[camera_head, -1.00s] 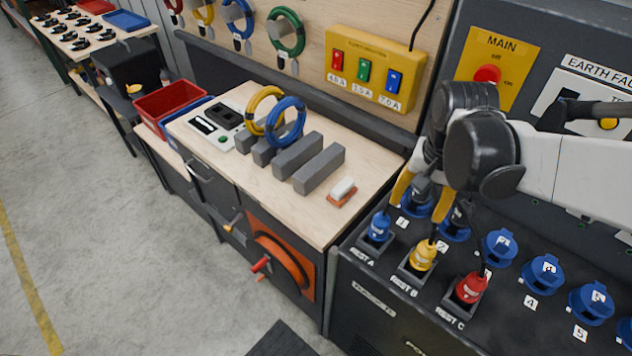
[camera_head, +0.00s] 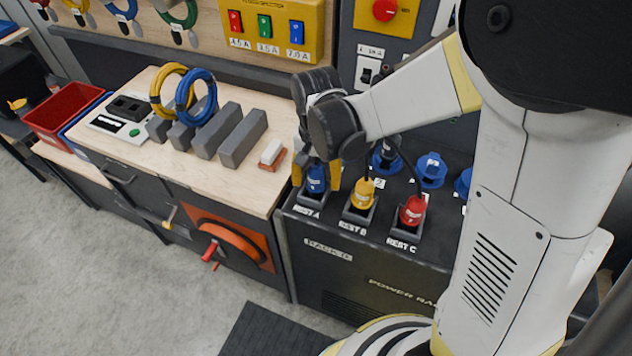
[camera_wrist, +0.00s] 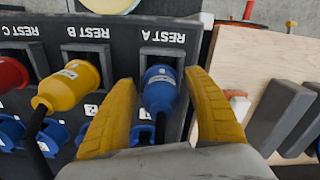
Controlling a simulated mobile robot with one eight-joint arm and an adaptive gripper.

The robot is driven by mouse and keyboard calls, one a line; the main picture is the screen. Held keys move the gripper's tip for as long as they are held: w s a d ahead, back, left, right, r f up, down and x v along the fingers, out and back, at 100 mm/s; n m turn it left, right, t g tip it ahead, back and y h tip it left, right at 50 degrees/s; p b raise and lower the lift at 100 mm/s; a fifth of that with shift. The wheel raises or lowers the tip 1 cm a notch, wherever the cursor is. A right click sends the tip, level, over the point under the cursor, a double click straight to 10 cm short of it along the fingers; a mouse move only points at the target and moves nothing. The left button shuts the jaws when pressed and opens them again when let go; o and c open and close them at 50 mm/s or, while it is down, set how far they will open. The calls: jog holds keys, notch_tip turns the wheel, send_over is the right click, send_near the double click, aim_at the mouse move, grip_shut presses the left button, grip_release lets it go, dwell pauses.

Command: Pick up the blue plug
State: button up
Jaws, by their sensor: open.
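The blue plug (camera_head: 317,179) stands in the holder marked REST A (camera_head: 307,208) at the left front of the dark rack top. My gripper (camera_head: 317,176) is over it with its yellow fingers apart, one on each side of the plug. In the wrist view the blue plug (camera_wrist: 159,88) lies between the open yellow fingers (camera_wrist: 160,105). A gap shows on the plug's left; its right side is very close to the other finger, and I cannot tell whether they touch.
A yellow plug (camera_head: 363,193) stands at REST B and a red plug (camera_head: 412,210) at REST C, both with dark cables. Blue sockets (camera_head: 431,170) are behind them. A wooden bench (camera_head: 262,187) with grey blocks (camera_head: 243,138) adjoins on the left.

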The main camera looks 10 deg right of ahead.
jog(key=shift+f, duration=0.6)
jog(key=shift+r, duration=0.1)
grip_shut()
